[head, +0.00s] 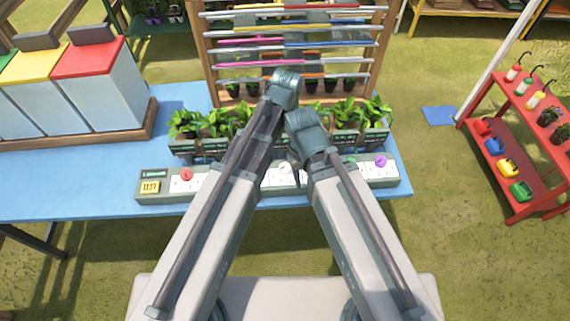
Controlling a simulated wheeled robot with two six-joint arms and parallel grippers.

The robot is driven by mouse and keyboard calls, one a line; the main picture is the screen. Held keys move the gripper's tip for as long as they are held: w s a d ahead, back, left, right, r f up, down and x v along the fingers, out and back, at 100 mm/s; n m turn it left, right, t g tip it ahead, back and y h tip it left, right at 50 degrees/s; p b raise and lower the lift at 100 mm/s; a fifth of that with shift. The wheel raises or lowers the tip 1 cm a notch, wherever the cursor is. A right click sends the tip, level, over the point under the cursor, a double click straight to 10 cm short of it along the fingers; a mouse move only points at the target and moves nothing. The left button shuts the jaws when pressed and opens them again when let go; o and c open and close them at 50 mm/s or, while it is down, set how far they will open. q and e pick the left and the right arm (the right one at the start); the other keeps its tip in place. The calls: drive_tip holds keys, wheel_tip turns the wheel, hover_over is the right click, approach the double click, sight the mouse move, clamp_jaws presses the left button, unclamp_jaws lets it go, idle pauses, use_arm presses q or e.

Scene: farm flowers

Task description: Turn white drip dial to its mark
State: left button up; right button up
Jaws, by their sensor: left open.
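The white dial (284,168) sits on its white plate near the middle of the long grey-green control strip (155,174) along the table's front edge. Its mark is too small to make out. My two arms reach up over the strip, their joints close together above the planter. My left gripper (293,176) is open and small in the picture, close by the white dial and partly hidden by the arms. Whether it touches the dial I cannot tell. I do not see my right gripper.
The strip also carries a red dial (186,174) and a purple dial (381,161). Potted seedlings (215,121) stand just behind it on the blue table (80,180). Lidded bins (95,80) stand at left, a red shelf (522,180) at right.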

sight(285, 166)
use_arm(q)
drive_tip(key=shift+w+a+f+b, duration=0.1)
drive_tip(key=shift+w+f+b, duration=0.05)
drive_tip(key=shift+f+b, duration=6.85)
drive_tip(key=shift+r, duration=0.1)
clamp_jaws()
